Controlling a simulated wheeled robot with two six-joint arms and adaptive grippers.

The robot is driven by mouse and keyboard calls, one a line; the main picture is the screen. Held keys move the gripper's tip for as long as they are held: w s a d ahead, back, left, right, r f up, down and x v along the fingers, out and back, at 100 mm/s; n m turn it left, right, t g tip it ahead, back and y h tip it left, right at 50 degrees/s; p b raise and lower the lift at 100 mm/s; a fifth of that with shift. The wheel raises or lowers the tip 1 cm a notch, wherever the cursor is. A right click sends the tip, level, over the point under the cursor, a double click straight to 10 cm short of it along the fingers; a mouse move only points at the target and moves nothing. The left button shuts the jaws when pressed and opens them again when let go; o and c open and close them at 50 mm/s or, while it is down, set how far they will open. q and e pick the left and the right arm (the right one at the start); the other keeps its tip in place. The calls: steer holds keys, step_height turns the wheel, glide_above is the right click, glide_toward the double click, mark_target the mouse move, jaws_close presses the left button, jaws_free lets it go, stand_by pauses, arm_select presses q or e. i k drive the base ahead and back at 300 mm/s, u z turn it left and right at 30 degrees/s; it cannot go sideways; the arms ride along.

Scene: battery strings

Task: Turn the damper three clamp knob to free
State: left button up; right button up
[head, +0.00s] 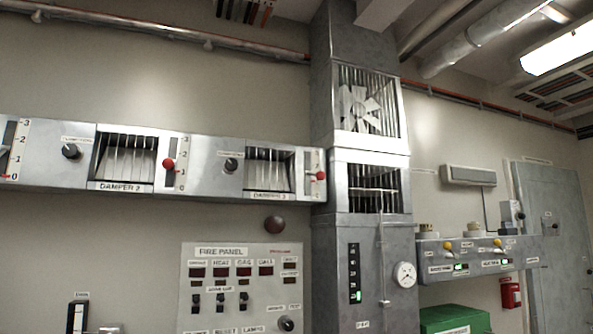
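A damper box (210,183) runs along the wall at the left. It has a window over a plate reading DAMPER 2 (120,187), and a second window over a plate that looks like DAMPER 3 (268,196). A black clamp knob (231,165) sits just left of the second window, under a small label too small to read. Another black knob (70,151) sits left of the DAMPER 2 window. A red lever knob (320,175) is at the box's right end, by a scale. Neither of my grippers is in view.
A grey duct column (360,265) with a fan stands right of the box. A fire panel (240,290) is below.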

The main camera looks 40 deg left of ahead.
mark_target(231, 164)
steer(key=z, duration=0.15)
steer(key=i, duration=0.75)
steer(key=u, duration=0.8)
steer(key=i, duration=0.5)
steer(key=u, duration=0.65)
